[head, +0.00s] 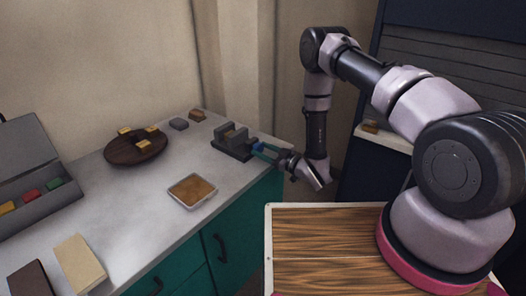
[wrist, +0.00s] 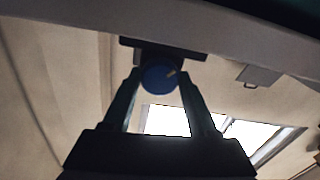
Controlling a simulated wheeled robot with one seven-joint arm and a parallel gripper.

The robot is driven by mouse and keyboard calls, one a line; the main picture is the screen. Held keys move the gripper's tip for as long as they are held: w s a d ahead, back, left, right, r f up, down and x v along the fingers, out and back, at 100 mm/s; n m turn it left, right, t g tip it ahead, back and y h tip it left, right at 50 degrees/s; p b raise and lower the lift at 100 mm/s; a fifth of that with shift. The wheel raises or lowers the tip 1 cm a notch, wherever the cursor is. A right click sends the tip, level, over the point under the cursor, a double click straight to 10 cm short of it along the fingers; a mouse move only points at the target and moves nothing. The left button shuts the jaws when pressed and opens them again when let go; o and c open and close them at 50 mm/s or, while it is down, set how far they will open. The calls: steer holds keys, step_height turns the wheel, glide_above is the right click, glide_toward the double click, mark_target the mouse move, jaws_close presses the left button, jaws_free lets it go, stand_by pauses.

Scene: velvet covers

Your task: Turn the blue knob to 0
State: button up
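The blue knob (wrist: 158,77) is round, with a pale pointer mark toward its upper right in the wrist view. It sits on a dark block under a pale slanted band. My gripper (wrist: 160,74) has its two dark green fingertips on either side of the knob, very close to its edges. Whether they press on it cannot be told. In the head view my gripper (head: 258,148) reaches left over the counter's right edge to a dark grey device (head: 233,143). The knob is small there, mostly hidden by the fingers. I cannot read any scale or numbers.
The pale counter (head: 150,220) holds a round brown board (head: 122,152) with yellow blocks, a tray with a tan surface (head: 192,189), an open grey case (head: 35,170), a cream box (head: 80,263) and small blocks behind. Green drawers are below. The counter's middle is clear.

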steer(key=c, duration=0.6)
steer(key=n, duration=0.4)
steer(key=shift+d+n, duration=0.1)
steer(key=shift+n, duration=0.2)
steer(key=n, duration=0.3)
steer(key=shift+n, duration=0.4)
steer(key=n, duration=0.6)
steer(key=shift+f, duration=0.1)
steer(key=n, duration=0.6)
steer(key=shift+n, duration=0.3)
